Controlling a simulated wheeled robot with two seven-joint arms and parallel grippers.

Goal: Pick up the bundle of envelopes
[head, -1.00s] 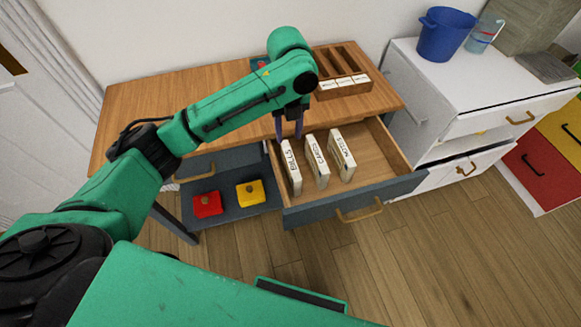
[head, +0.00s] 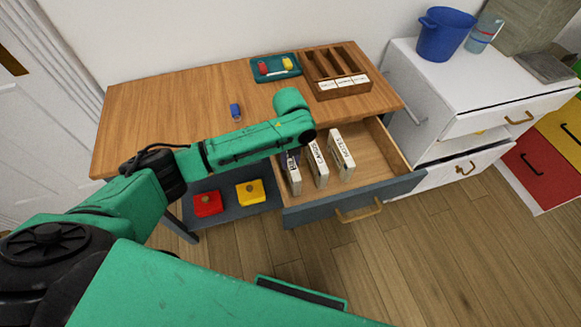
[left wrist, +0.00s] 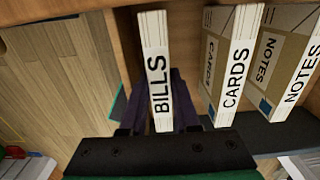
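Three pale upright bundles with lettered edges stand in the open drawer (head: 392,184): BILLS (head: 295,183), CARDS (head: 319,167) and NOTES (head: 341,157). They also show in the left wrist view as BILLS (left wrist: 156,60), CARDS (left wrist: 235,65) and NOTES (left wrist: 300,90). My left gripper (head: 289,160) is down at the BILLS bundle, partly hidden by its own arm. In the left wrist view its dark fingers (left wrist: 159,108) lie one on each side of BILLS. I cannot tell whether they press on it. My right gripper is not in view.
A wooden rack with labelled slots (head: 336,85) and a teal tray (head: 275,68) stand on the desk (head: 190,95). A small blue item (head: 235,111) lies there too. Red (head: 207,204) and yellow (head: 250,193) boxes sit on the lower shelf. A white cabinet (head: 480,85) is at right.

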